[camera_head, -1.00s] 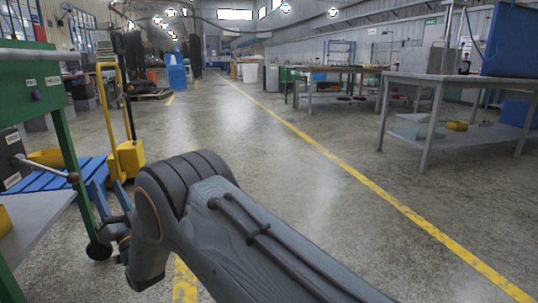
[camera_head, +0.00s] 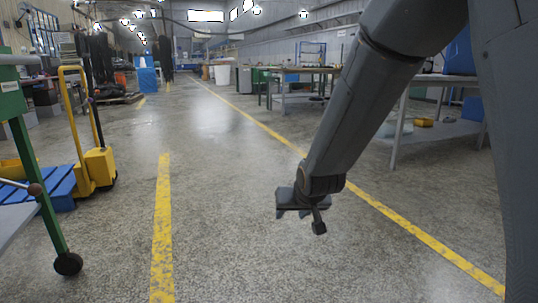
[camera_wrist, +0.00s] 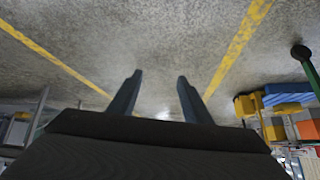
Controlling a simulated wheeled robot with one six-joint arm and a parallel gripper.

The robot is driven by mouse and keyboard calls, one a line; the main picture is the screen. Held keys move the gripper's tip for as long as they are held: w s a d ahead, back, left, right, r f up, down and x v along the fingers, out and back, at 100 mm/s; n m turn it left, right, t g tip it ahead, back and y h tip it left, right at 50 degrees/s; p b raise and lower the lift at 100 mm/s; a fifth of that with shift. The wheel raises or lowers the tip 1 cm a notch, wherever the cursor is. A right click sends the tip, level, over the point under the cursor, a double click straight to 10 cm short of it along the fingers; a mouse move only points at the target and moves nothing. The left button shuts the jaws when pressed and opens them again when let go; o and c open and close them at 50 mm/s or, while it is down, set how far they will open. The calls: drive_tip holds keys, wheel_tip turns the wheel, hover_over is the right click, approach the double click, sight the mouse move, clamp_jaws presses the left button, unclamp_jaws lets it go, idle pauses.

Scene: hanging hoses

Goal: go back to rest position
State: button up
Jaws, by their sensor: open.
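My gripper (camera_head: 298,212) hangs at the end of my arm, right of centre in the head view, in free air above the concrete floor. In the wrist view my gripper (camera_wrist: 155,90) shows two dark fingers set apart with nothing between them, so it is open and empty. Beyond the fingers is bare floor (camera_wrist: 150,45) between two yellow lines. No hanging hose can be made out near the gripper.
A yellow pallet jack (camera_head: 97,165) and a green-framed wheeled table (camera_head: 42,190) stand at the left. A blue pallet (camera_head: 60,185) lies by the jack. Grey workbenches (camera_head: 398,125) stand at the right behind my arm. The middle aisle (camera_head: 215,150) is clear.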

drive_tip(key=s+d+f+m+g+h, duration=0.1)
drive_tip(key=s+d+g, duration=0.2)
drive_tip(key=s+d, duration=0.6)
drive_tip(key=s+d+f+g+h, duration=0.15)
drive_tip(key=s+d, duration=0.25)
drive_tip(key=s, duration=0.8)
drive_tip(key=s+a+r+n+g+y+p, duration=0.1)
drive_tip(key=s+a+r+n+g+p, duration=0.15)
drive_tip(key=s+a+r, duration=0.5)
drive_tip(key=s+a+r+n+g+y+p, duration=0.15)
drive_tip(key=s+a+r+n, duration=0.3)
drive_tip(key=s+a, duration=0.65)
drive_tip(key=d+r+m+p, duration=0.2)
drive_tip(key=d+r+p, duration=0.4)
drive_tip(key=r+p, duration=0.3)
drive_tip(key=d+r+m+h+p, duration=0.1)
drive_tip(key=d+r+m+p, duration=0.1)
drive_tip(key=d+r+p, duration=0.4)
drive_tip(key=w+d+r+m+p, duration=0.1)
drive_tip(key=d+r+m+p, duration=0.2)
drive_tip(key=r+p, duration=1.1)
drive_tip(key=d+p, duration=0.3)
drive_tip(key=p, duration=0.6)
drive_tip(key=shift+d+t+h, duration=0.2)
drive_tip(key=shift+t+h, duration=0.15)
drive_tip(key=shift+h, duration=0.05)
drive_tip(key=shift+w, duration=0.1)
